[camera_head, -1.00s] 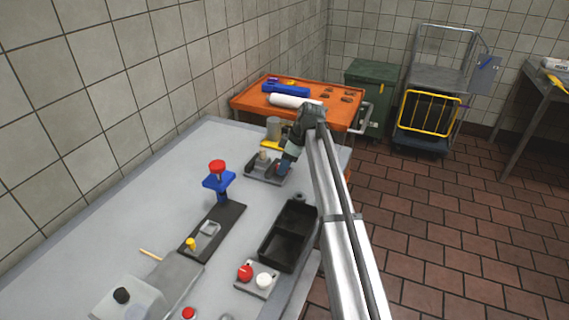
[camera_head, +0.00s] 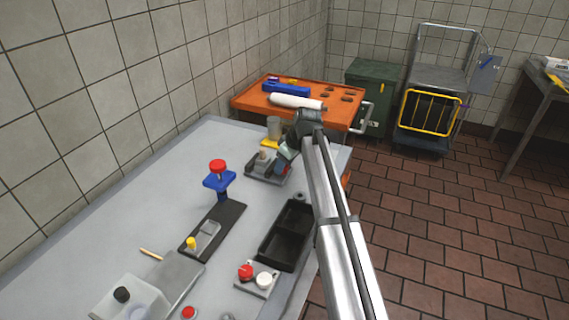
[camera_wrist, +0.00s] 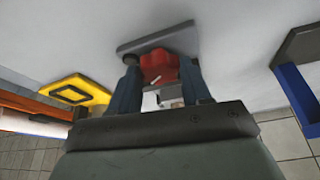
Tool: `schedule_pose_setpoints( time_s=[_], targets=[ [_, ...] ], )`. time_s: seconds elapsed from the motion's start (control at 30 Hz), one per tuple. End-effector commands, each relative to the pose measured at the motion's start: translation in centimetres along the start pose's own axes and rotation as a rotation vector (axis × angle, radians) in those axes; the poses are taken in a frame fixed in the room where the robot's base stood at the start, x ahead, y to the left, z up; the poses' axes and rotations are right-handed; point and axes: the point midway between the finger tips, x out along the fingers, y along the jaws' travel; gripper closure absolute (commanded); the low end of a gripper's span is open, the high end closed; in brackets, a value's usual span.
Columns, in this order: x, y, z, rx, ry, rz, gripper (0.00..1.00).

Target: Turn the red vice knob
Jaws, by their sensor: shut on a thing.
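The red vice knob (camera_wrist: 158,66) sits between the two fingers of my gripper (camera_wrist: 160,82) in the wrist view. The fingers are shut on it, one on each side. The grey vice (camera_head: 256,166) stands on the far part of the grey table in the head view, near the table's right edge. My gripper (camera_head: 283,159) reaches down to the right end of the vice there. The knob is mostly hidden by the gripper in the head view.
A yellow block (camera_head: 268,142) and a grey cylinder (camera_head: 274,127) stand just behind the vice. A blue press with a red top (camera_head: 219,181) stands left. An orange cart (camera_head: 243,100) is behind the table.

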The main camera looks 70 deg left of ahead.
Motion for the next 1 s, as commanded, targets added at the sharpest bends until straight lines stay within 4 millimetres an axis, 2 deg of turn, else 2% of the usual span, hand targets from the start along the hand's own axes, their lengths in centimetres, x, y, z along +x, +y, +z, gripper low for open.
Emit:
schedule_pose_setpoints(
  time_s=[0.17, 0.2, 0.47, 0.77, 0.87, 1.0],
  targets=[
    [0.0, 0.0, -0.1, -0.001, 0.002, -0.001, 0.83],
    [0.0, 0.0, -0.1, -0.001, 0.002, -0.001, 0.51],
    [0.0, 0.0, 0.0, -0.002, 0.001, -0.001, 0.27],
    [-0.2, 0.0, 0.0, -0.002, 0.001, -0.001, 0.27],
    [-1.0, 0.0, 0.0, -0.002, 0.001, -0.001, 0.27],
    [-3.1, 0.0, 0.0, -0.002, 0.002, 0.001, 0.27]
  ],
)
